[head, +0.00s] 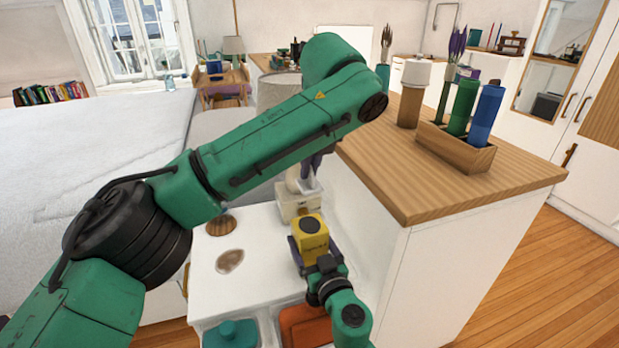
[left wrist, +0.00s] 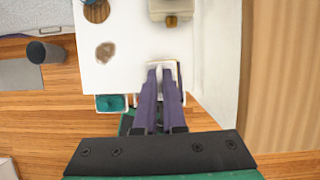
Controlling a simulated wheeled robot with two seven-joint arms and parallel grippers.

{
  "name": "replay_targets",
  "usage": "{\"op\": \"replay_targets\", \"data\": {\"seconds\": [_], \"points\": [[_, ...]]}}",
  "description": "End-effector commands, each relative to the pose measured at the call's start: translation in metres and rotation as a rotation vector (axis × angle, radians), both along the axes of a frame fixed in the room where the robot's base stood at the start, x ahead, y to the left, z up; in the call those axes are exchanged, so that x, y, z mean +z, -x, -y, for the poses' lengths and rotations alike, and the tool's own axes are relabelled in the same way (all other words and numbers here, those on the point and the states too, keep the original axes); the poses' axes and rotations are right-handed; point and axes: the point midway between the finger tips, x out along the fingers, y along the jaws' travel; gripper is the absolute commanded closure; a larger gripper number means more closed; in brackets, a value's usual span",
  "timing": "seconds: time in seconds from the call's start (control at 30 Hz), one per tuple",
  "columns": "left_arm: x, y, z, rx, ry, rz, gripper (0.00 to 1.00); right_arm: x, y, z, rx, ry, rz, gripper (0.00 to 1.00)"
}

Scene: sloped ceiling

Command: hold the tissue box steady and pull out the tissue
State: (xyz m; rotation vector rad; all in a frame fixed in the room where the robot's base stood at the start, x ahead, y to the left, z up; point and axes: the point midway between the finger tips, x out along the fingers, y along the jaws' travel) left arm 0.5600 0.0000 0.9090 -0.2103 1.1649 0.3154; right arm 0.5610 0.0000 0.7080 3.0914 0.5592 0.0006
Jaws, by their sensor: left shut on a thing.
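The yellow tissue box (head: 312,244) has a dark round opening on top and stands near the front of the white table. My right gripper (head: 310,252) reaches in from below, with a purple finger against either side of the box. My left gripper (head: 312,166) is above the box, mostly hidden behind my own arm. In the left wrist view, its purple fingers (left wrist: 160,72) are shut together on the white tissue (left wrist: 172,69). The tissue also shows in the head view (head: 310,188), clear above the box. In the left wrist view, fingers and tissue hide most of the box.
A cream container (head: 290,208) stands farther back on the white table (head: 262,285). A brown disc (head: 220,225) and a brownish patch (head: 230,261) lie to the left. A wood-topped counter (head: 450,190) rises close on the right. Teal (head: 230,333) and orange (head: 305,327) bins sit below the front edge.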

Motion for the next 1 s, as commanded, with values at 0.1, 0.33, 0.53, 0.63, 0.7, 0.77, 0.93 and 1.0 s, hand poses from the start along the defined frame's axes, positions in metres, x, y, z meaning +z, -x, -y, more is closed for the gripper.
{"op": "replay_targets", "data": {"seconds": [0.1, 0.33, 0.53, 0.63, 0.7, 0.77, 0.93, 1.0], "points": [[0.000, 0.000, 0.000, 0.000, 0.000, 0.000, 1.00, -0.001, 0.000, 0.000, 0.000, 0.000, -0.001, 0.00], [-0.001, 0.000, 0.000, 0.000, 0.000, 0.000, 1.00, 0.000, 0.001, 0.000, 0.000, 0.000, -0.001, 0.00], [-0.001, 0.000, 0.000, 0.000, 0.000, 0.000, 1.00, -0.002, 0.029, 0.010, 0.001, 0.000, -0.005, 0.00], [-0.001, 0.000, 0.000, 0.000, 0.000, 0.000, 1.00, -0.003, 0.055, 0.020, -0.001, -0.001, -0.007, 0.00], [-0.001, 0.000, 0.000, 0.000, 0.000, 0.000, 1.00, -0.003, 0.073, 0.027, -0.001, 0.000, -0.006, 0.00], [-0.001, 0.000, 0.000, 0.000, 0.000, 0.000, 1.00, -0.002, 0.086, 0.032, -0.001, 0.001, -0.006, 0.00], [-0.001, 0.000, 0.000, 0.000, 0.000, 0.000, 1.00, -0.001, 0.110, 0.041, 0.001, 0.004, -0.002, 0.00], [-0.001, 0.000, 0.000, 0.000, 0.000, 0.000, 1.00, -0.001, 0.113, 0.042, 0.000, 0.001, -0.001, 0.00]]}}
